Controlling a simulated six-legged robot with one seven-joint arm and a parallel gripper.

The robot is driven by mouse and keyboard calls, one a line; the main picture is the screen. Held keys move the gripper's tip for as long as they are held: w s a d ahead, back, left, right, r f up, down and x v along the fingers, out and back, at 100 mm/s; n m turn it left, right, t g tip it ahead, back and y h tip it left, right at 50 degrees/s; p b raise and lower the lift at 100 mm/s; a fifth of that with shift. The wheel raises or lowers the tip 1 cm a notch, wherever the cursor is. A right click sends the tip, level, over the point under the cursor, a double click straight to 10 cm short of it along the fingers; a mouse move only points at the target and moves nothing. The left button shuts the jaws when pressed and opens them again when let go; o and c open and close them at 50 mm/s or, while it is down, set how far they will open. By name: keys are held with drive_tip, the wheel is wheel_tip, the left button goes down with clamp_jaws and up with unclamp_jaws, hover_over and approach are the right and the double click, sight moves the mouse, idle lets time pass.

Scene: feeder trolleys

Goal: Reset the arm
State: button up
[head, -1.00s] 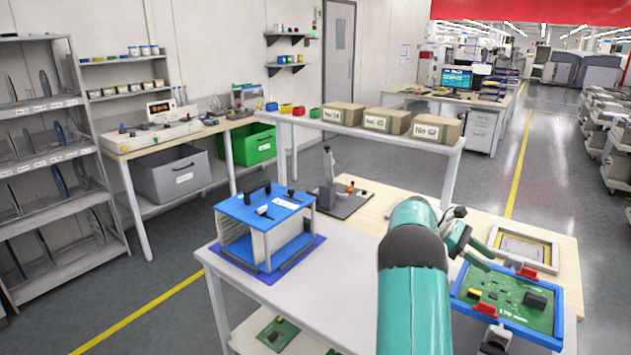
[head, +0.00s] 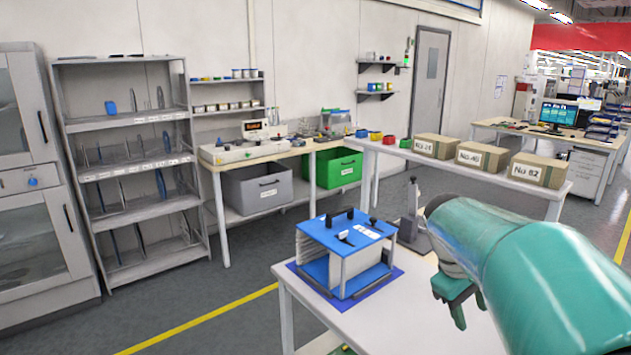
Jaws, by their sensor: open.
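My teal arm reaches in from the right edge of the head view. My gripper (head: 467,310) shows at the arm's far end, pointing down with its fingers apart, above the white table (head: 415,325). It is open, and I see nothing held in it. The gripper is to the right of the blue-topped rack (head: 345,228) and apart from it. The arm hides part of the table's right side.
The blue-topped rack stands on a blue mat (head: 378,289). A dark stand (head: 412,205) is behind it, close to my arm. Several cardboard boxes (head: 484,158) stand on the bench behind. Grey shelving (head: 125,117) is at the left, with open floor before it.

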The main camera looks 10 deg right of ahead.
drive_tip(key=s+a+f+m+t+y, duration=0.1)
drive_tip(key=s+a, duration=0.4)
drive_tip(key=a, duration=0.6)
drive_tip(key=s+a+m+t+y, duration=0.1)
drive_tip(key=s+a+t+y, duration=0.2)
drive_tip(key=a, duration=0.9)
drive_tip(key=s+t, duration=0.2)
drive_tip(key=s, duration=0.1)
drive_tip(key=shift+f+m+t, duration=0.3)
drive_tip(key=shift+f+m, duration=0.1)
drive_tip(key=shift+c, duration=1)
drive_tip(key=shift+d, duration=0.1)
